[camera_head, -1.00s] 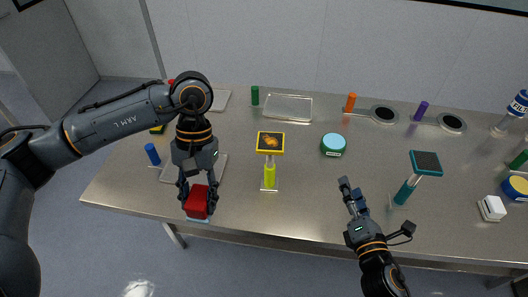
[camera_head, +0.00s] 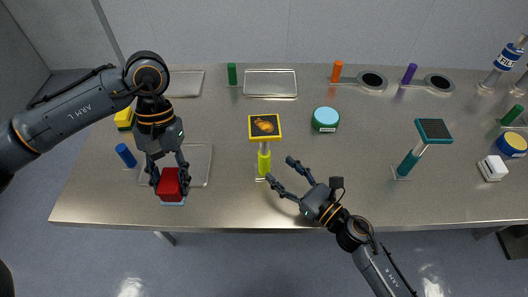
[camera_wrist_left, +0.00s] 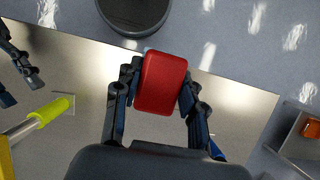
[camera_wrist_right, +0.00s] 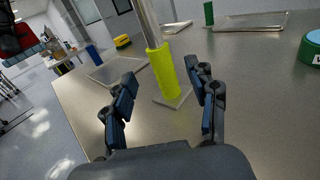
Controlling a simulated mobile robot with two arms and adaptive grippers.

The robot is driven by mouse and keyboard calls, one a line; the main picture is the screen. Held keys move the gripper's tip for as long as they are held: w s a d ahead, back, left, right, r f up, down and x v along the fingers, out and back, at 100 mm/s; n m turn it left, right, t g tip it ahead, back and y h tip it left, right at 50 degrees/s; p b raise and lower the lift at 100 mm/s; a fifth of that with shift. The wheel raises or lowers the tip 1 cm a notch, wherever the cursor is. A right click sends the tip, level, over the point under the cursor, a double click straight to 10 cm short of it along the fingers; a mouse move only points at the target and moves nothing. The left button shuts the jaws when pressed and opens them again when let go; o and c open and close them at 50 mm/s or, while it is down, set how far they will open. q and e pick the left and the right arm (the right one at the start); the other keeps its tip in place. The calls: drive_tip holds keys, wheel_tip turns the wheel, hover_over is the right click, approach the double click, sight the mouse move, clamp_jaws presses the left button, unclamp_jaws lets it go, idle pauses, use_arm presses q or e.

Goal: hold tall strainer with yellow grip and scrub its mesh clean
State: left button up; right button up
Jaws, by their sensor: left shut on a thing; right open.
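The tall strainer with the yellow grip (camera_head: 264,163) stands upright near the table's front edge. Its square yellow-framed mesh (camera_head: 264,126) carries an orange-brown soiled patch. My left gripper (camera_head: 169,184) is shut on a red block with a light blue underside, the scrubber (camera_head: 170,182); the left wrist view shows its red top (camera_wrist_left: 160,82) between the fingers. It is left of the strainer, by the front edge. My right gripper (camera_head: 279,176) is open and empty, just right of the yellow grip. In the right wrist view the grip (camera_wrist_right: 167,80) stands beyond and between the fingers, apart from them.
A teal-handled strainer (camera_head: 410,163) stands to the right. A tray (camera_head: 200,153) lies under my left arm. White blocks (camera_head: 493,168) and a blue-yellow tub (camera_head: 512,145) are far right. The front middle table is clear.

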sight(269, 166)
use_arm(q)
wheel_tip(269, 166, down, 3)
drive_tip(key=shift+w+a+f+b, duration=0.1)
drive_tip(key=shift+b, duration=0.9)
use_arm(e)
wheel_tip(269, 166, down, 4)
drive_tip(key=shift+w+a+r, duration=0.1)
drive_tip(key=shift+r, duration=0.15)
use_arm(q)
drive_tip(key=shift+r, duration=0.2)
use_arm(e)
drive_tip(key=x, duration=0.7)
drive_tip(key=shift+w+a+r, duration=0.1)
drive_tip(key=shift+r, duration=0.25)
drive_tip(key=shift+c, duration=0.2)
drive_tip(key=shift+o, duration=0.2)
clamp_jaws()
